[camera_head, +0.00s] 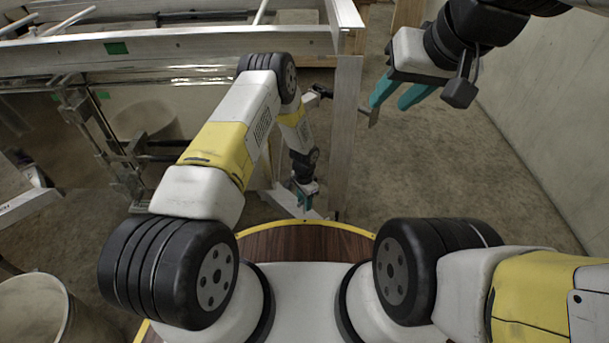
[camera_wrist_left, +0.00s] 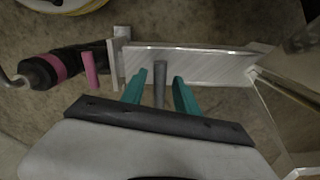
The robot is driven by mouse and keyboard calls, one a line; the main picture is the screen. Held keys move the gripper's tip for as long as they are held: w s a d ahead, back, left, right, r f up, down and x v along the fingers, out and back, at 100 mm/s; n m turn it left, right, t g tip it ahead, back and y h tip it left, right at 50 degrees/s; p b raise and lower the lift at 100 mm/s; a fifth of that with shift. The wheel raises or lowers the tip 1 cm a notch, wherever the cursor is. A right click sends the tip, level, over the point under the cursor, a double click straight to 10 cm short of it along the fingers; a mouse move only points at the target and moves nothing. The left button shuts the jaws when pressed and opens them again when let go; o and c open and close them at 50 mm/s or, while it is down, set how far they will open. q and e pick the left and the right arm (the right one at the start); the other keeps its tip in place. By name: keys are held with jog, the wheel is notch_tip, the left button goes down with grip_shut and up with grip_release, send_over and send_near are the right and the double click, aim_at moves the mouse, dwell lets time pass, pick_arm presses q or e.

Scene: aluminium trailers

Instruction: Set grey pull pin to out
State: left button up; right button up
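The grey pull pin (camera_wrist_left: 160,84) looks like a short grey rod in the left wrist view. It lies between the two teal fingers of my left gripper (camera_wrist_left: 159,92), with a visible gap on each side. That gripper is open and around the pin, not closed on it. In the head view my left gripper (camera_head: 304,194) is low, beside the foot of an upright metal post; the pin cannot be made out there. My right gripper (camera_head: 398,96) is open and empty, raised at the upper right.
A metal bar (camera_wrist_left: 195,66) runs just beyond the left fingers. A pink pin (camera_wrist_left: 90,70) and a black cylinder with a pink band (camera_wrist_left: 50,68) are to the left. The aluminium trailer frame (camera_head: 180,48) and upright post (camera_head: 345,135) stand close to my left arm. Floor at right is clear.

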pick_arm(q)
notch_tip(320, 180, up, 7)
jog(key=shift+r, duration=0.2)
dwell(0.5)
jog(key=w+a+r+n+t, duration=0.1)
jog(key=w+a+r+n, duration=0.15)
jog(key=r, duration=1.45)
jog(key=s+a+r+n+t+h, duration=0.15)
jog(key=s+a+r, duration=0.25)
jog(key=r, duration=0.8)
jog(key=s+a+r+n+t+y, duration=0.15)
jog(key=s+a+r, duration=0.25)
jog(key=r, duration=0.9)
jog(key=s+a+r+n, duration=0.1)
jog(key=s+r, duration=0.2)
jog(key=s, duration=0.4)
jog(key=s+a+r+n+t+h, duration=0.1)
jog(key=s+r+n, duration=0.1)
jog(key=s+r, duration=0.2)
jog(key=s+a+r+n+t+h, duration=0.1)
jog(key=s+r, duration=0.3)
jog(key=s, duration=0.6)
jog(key=shift+a+n, duration=0.25)
jog(key=shift+n, duration=0.3)
